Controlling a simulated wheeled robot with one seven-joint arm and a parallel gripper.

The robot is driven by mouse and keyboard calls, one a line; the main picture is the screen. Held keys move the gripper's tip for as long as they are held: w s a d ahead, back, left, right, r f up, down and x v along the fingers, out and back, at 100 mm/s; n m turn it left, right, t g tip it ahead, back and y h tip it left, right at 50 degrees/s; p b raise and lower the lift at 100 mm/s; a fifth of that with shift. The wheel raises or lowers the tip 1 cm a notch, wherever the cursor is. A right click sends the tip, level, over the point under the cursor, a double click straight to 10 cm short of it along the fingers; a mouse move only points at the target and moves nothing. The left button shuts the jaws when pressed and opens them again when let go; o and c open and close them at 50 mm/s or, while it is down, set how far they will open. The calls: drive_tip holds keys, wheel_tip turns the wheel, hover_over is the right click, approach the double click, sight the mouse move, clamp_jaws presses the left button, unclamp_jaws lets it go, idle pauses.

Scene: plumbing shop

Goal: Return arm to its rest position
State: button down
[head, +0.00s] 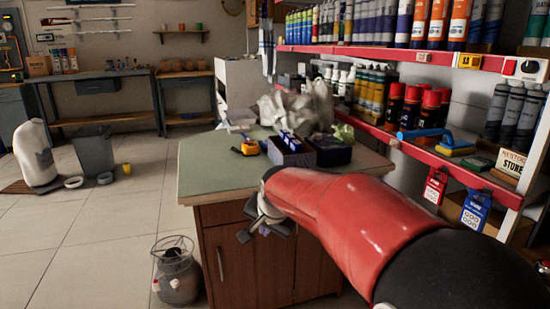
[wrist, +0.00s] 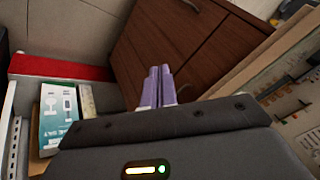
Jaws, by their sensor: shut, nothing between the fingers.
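My red and black arm reaches in from the lower right of the head view. My gripper (head: 260,226) hangs in front of the wooden cabinet (head: 235,262), below the edge of its green top. In the wrist view the two purple fingers of my gripper (wrist: 157,86) are together with nothing between them. The brown cabinet front (wrist: 180,45) shows behind them. My arm hides part of the cabinet in the head view.
A red-edged shelf (head: 440,165) with cans and bottles stands at right. Open floor lies at left.

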drive_tip(key=s+d+r+n, duration=0.2)
drive_tip(key=s+d+r, duration=0.1)
drive_tip(key=s+d, duration=0.9)
drive_tip(key=s+d+f+n+h, duration=0.1)
drive_tip(key=s+d, duration=0.3)
drive_tip(key=s, duration=0.4)
drive_tip(key=s+d+f+n+h, duration=0.1)
drive_tip(key=s+d, duration=0.3)
drive_tip(key=s, duration=0.4)
drive_tip(key=shift+s+f+g, duration=0.25)
drive_tip(key=shift+f+g, duration=0.05)
drive_tip(key=shift+f, duration=0.6)
drive_tip(key=shift+d, duration=0.1)
